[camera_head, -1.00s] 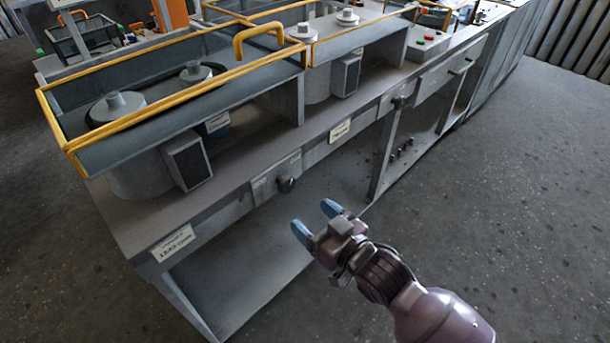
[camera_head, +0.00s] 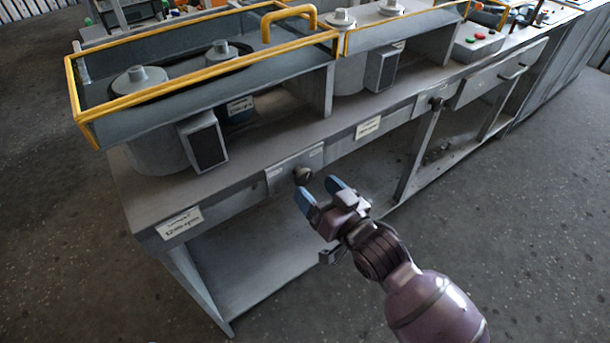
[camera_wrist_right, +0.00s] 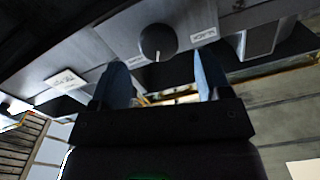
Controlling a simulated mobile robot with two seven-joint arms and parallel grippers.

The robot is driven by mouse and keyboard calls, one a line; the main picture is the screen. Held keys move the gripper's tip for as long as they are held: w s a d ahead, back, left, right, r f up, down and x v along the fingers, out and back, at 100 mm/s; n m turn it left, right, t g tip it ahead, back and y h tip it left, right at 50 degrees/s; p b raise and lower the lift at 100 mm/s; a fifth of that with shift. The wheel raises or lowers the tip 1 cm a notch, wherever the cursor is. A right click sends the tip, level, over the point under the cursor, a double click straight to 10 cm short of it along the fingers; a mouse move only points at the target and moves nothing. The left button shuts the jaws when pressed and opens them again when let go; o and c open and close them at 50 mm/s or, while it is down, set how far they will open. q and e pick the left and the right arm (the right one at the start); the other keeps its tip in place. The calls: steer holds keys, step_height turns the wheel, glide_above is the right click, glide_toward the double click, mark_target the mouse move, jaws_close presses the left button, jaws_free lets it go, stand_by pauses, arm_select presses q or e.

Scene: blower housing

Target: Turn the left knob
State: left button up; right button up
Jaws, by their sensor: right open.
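The left knob (camera_head: 303,175) is a dark round knob on a grey plate on the front edge of the workbench. It shows in the right wrist view (camera_wrist_right: 158,42) as a dark disc with a pale mark, beyond and roughly between the fingertips. My right gripper (camera_head: 322,191) is open and empty, with blue fingers pointing at the plate, just in front of the knob. In the right wrist view the fingers (camera_wrist_right: 168,72) are spread apart with the knob a little ahead of them. I cannot tell whether a finger touches it. A second knob (camera_head: 437,103) sits further right. My left gripper is not in view.
The grey workbench (camera_head: 270,150) carries blower housings with yellow rails (camera_head: 200,79). White labels (camera_head: 180,223) mark its front edge. A drawer with a handle (camera_head: 512,72) and a button box (camera_head: 478,44) are further right. The floor in front is clear.

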mark_target(305, 179)
steer(key=x, duration=0.3)
steer(key=shift+w+a+f, duration=0.1)
steer(key=shift+w+a, duration=0.05)
steer(key=shift+w, duration=0.15)
arm_select(q)
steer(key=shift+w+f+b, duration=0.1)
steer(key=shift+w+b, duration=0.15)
steer(key=shift+b, duration=0.05)
arm_select(e)
steer(key=shift+w+a, duration=0.3)
steer(key=shift+w, duration=0.15)
steer(key=shift+c, duration=0.2)
steer(key=c, duration=0.9)
steer(key=n+p, duration=0.1)
steer(key=r+n+p, duration=0.1)
steer(key=n+p, duration=0.1)
steer(key=shift+n, duration=0.7)
steer(key=shift+a+f+n+p, duration=0.1)
steer(key=shift+f+n+p, duration=0.05)
steer(key=shift+n+p, duration=0.2)
steer(key=shift+f, duration=0.25)
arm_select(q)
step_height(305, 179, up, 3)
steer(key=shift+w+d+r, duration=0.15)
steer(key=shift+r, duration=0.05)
arm_select(e)
steer(key=o, duration=0.9)
